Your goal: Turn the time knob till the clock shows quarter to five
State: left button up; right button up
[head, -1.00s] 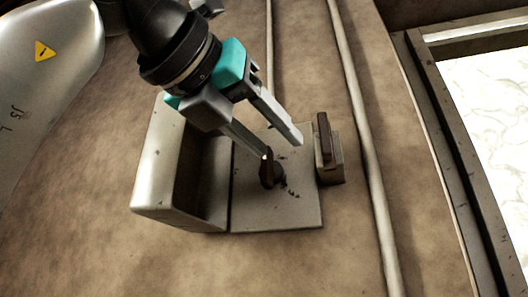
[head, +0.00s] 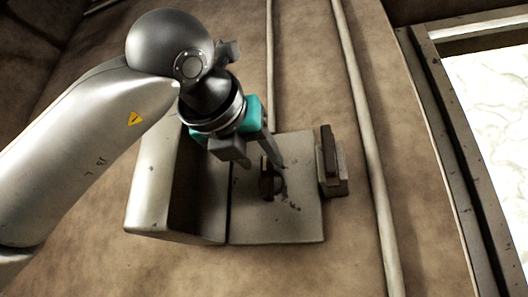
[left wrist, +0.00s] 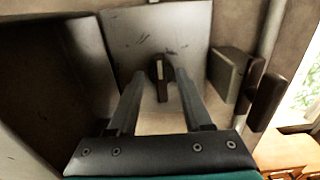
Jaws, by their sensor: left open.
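The dark time knob (head: 267,184) stands out from a pale, scuffed plate (head: 300,222) on the brown wall. In the left wrist view the knob (left wrist: 161,80) has a bar-shaped grip with a light mark, and it lies between my fingertips. My left gripper (head: 263,165) is open, with its fingers on either side of the knob in the left wrist view (left wrist: 159,80). I cannot tell whether either finger touches it. No clock face or hands are readable in either view. My right gripper is not in view.
A deep pale housing (head: 152,190) juts out left of the plate. A small block with a dark lever (head: 329,155) sits close on the right. A long vertical pipe (head: 367,130) runs beyond it, and a framed bright window (head: 495,130) is at far right.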

aim_at(265, 165)
pick_arm(q)
jog(key=shift+p+x, duration=0.45)
jog(key=shift+x, duration=1.1)
grip_shut()
